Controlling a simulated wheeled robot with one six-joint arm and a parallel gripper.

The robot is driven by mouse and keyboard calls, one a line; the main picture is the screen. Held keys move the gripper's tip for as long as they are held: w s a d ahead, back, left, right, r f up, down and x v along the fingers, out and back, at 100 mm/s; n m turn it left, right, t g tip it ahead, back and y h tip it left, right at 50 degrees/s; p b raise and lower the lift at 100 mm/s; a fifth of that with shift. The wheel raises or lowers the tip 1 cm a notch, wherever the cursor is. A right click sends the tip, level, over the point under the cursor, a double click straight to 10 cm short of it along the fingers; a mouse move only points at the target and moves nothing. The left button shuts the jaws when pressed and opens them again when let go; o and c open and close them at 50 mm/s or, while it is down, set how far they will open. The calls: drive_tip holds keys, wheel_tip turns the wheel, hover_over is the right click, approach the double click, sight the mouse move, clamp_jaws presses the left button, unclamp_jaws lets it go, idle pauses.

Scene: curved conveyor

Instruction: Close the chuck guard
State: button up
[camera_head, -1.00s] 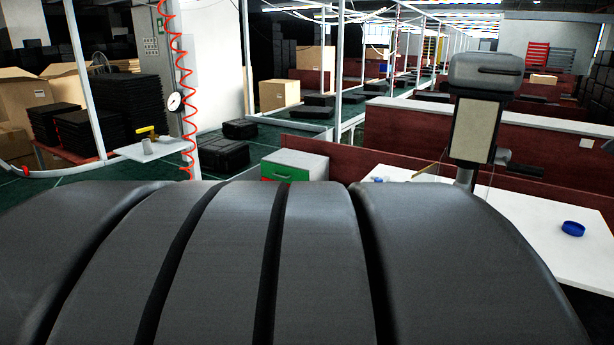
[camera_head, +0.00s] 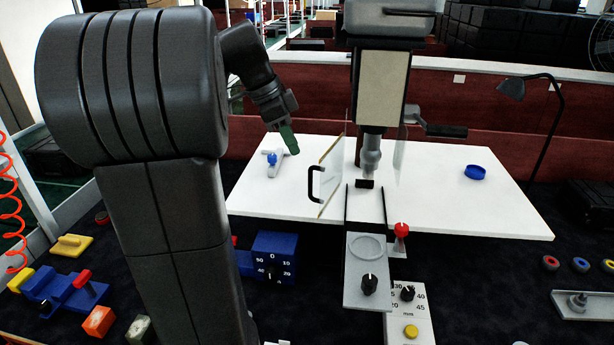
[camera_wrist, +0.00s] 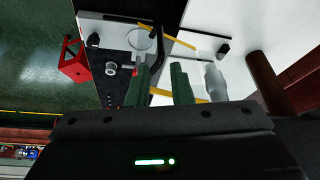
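The chuck guard (camera_head: 333,178) is a clear panel with thin tan edges and a black handle (camera_head: 311,183). In the head view it stands angled out to the left of the chuck (camera_head: 371,155), leaving the chuck's front uncovered. My gripper (camera_head: 291,145), with green fingers, is up and left of the handle and appears apart from it. In the wrist view my gripper (camera_wrist: 161,80) has its two green fingers spread with a gap between them. A dark curved bar shows in that gap; I cannot tell how near it is.
The drill press head (camera_head: 382,85) stands behind the guard. A white tabletop (camera_head: 440,210) carries a blue ring (camera_head: 475,172) and a small white-and-blue item (camera_head: 272,160). A dial block (camera_head: 274,257), a red knob (camera_head: 401,230) and a grey plate (camera_head: 366,290) are in front.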

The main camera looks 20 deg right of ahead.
sight(310, 194)
drive_tip(key=p+x, duration=0.1)
drive_tip(key=x, duration=1)
drive_tip(key=shift+d+f, duration=0.1)
drive_tip(key=shift+f, duration=0.2)
drive_tip(key=shift+c, duration=0.2)
clamp_jaws()
